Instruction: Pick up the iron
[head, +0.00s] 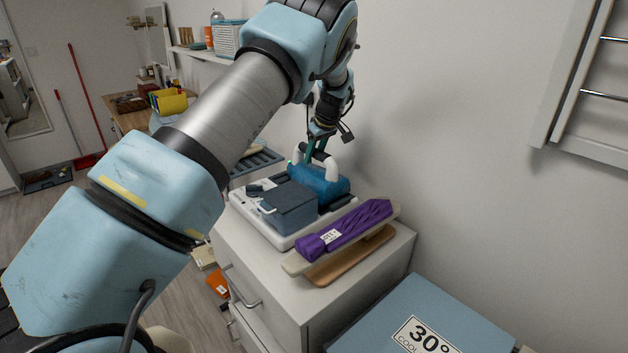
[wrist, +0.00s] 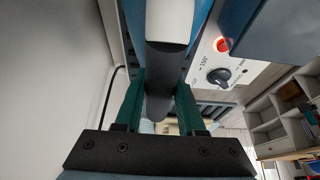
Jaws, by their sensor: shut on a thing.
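The iron (head: 322,184) has a blue body and a handle with white ends and a dark middle. It is at the back of a white base unit (head: 277,234) with a grey-blue block on it. My gripper (head: 315,147) reaches down from above onto the handle. In the wrist view, the green fingers of my gripper (wrist: 158,105) stand on either side of the dark grip of the iron (wrist: 172,20) and are shut on it. I cannot tell whether the iron touches the base. A control panel with a black knob (wrist: 219,77) and a red light shows beside it.
The base unit stands on a white drawer cabinet (head: 262,275). A small ironing board (head: 296,263) with a purple folded cloth (head: 345,228) is in front. A blue box (head: 400,303) is at the lower right. The wall is close behind.

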